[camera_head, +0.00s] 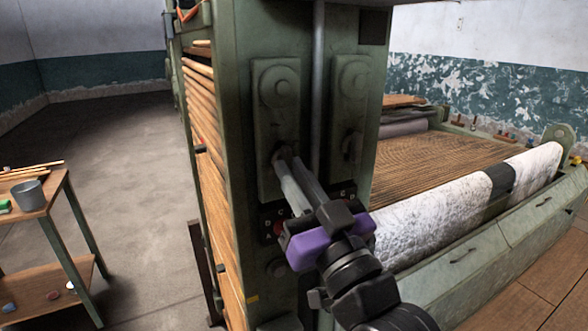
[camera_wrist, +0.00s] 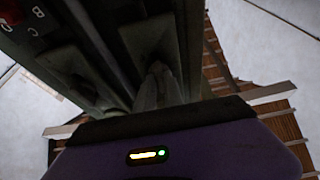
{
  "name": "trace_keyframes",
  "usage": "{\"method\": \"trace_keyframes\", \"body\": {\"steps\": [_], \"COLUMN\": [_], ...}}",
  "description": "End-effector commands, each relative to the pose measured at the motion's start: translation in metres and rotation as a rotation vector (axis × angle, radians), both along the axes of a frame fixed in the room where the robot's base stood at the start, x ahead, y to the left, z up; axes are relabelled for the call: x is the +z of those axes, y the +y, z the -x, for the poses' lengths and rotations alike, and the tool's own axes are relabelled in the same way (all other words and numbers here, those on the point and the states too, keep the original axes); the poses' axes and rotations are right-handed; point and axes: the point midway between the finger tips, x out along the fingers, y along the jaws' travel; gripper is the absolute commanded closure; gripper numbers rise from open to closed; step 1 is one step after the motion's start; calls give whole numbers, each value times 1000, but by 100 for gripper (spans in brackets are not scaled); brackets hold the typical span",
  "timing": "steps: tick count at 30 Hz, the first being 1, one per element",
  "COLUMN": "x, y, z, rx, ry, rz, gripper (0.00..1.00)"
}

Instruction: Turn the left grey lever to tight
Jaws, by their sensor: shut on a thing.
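The left grey lever (camera_head: 278,88) is on the green machine post, a long grey-green piece with a round hub at its top. My gripper (camera_head: 283,156) reaches up from below and is shut on the lower end of this lever. The fingers hide most of the gripped part. In the wrist view the gripper fingers (camera_wrist: 158,86) meet in front of the post, and the hold itself is dark. Any tight mark cannot be made out.
A similar right lever (camera_head: 350,90) stands close beside it, with a vertical rod (camera_head: 318,80) between. Wooden slats (camera_head: 201,120) line the post's left side. A table (camera_head: 40,200) stands left; the floor between is clear. A white roll (camera_head: 430,225) lies right.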

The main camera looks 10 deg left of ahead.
Motion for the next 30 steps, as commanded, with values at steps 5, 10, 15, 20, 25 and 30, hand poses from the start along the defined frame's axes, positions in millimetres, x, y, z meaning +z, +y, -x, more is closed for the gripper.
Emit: {"method": "trace_keyframes", "body": {"steps": [5, 10, 15, 20, 25, 30], "x": [-1, -1, -1, 0, -4, -16], "y": [1, 1, 0, 0, -3, -16], "z": [0, 0, 0, 0, 4, 22], "rx": [2, 3, 2, 1, 0, 0], "ry": [5, 4, 3, 2, 3, 3], "rz": [-3, -2, -3, -2, -2, -3], "gripper": [100, 86, 66, 66, 66, 66]}}
